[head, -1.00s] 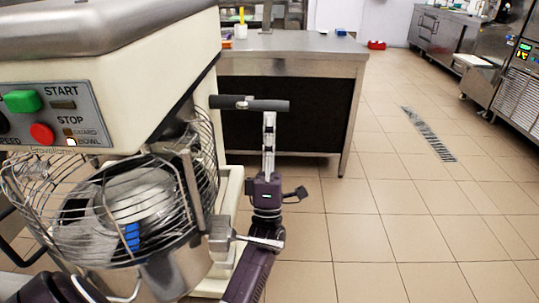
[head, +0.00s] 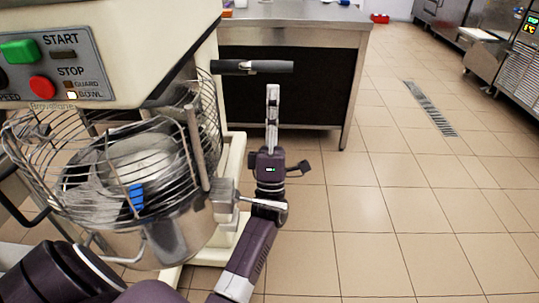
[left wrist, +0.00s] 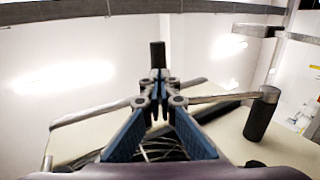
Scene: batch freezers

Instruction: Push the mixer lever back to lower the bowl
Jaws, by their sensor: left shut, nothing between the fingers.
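The cream mixer (head: 150,50) fills the left of the head view, with a START/STOP panel (head: 45,60) and a wire guard (head: 75,185) around its steel bowl (head: 175,235). A dark lever handle (head: 230,67) lies crosswise at the mixer's right side. My left gripper (head: 272,88) points upward with its tips just below the handle; I cannot tell whether they touch it. In the left wrist view, the blue-padded fingers (left wrist: 159,76) are closed together with nothing between them. A black grip on a metal rod (left wrist: 262,115) stands to their right. My right gripper is out of view.
A metal clamp with a rod (head: 225,202) sticks out of the mixer's side close to my left arm. A steel table (head: 290,38) stands behind the handle. The tiled floor (head: 400,200) to the right is open, with a drain grate (head: 430,108).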

